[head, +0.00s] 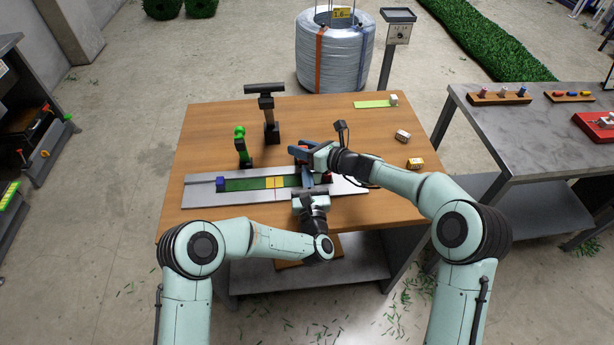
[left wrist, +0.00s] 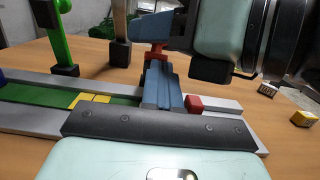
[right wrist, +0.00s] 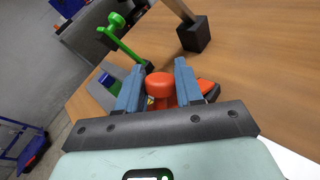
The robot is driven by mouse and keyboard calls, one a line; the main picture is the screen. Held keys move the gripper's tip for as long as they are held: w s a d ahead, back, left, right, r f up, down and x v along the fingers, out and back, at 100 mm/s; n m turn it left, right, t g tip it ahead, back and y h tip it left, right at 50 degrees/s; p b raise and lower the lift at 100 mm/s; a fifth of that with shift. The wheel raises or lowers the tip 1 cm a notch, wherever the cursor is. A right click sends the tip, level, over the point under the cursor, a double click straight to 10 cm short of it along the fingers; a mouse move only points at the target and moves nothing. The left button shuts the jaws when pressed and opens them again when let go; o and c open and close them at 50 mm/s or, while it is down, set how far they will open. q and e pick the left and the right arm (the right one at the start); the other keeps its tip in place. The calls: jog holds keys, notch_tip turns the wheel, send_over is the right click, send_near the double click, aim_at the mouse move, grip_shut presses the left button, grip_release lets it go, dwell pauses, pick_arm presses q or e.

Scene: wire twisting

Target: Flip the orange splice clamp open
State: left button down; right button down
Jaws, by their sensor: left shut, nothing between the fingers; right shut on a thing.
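The orange splice clamp shows best in the right wrist view, as a round orange knob (right wrist: 159,84) with a flat orange part beside and under it. My right gripper (head: 301,154) is shut on it, with the blue fingers (right wrist: 158,88) on both sides of the knob. In the left wrist view a bit of the orange clamp (left wrist: 156,52) shows behind my left fingers. My left gripper (head: 307,180) is shut and empty over the grey fixture, its fingers (left wrist: 161,85) together just in front of the clamp. Most of the clamp is hidden by my grippers, so its lid angle cannot be told.
The grey fixture (head: 200,198) holds a green strip (head: 245,184), a blue block (head: 220,184), yellow pieces (head: 275,182) and a red block (left wrist: 195,103). A green toggle (head: 240,145) and a dark post (head: 269,112) stand behind it. Small blocks (head: 402,135) lie at right.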

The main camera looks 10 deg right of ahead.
pick_arm(q)
jog(key=shift+w+a+r+g, duration=0.2)
jog(key=shift+w+r+g, duration=0.15)
jog(key=shift+r, duration=0.4)
pick_arm(e)
jog(key=shift+a+r, duration=0.1)
jog(key=shift+r, duration=0.05)
pick_arm(q)
jog(key=shift+d, duration=0.1)
pick_arm(e)
jog(key=c, duration=0.8)
grip_release()
pick_arm(q)
jog(key=shift+f, duration=0.1)
pick_arm(e)
jog(key=shift+d, duration=0.2)
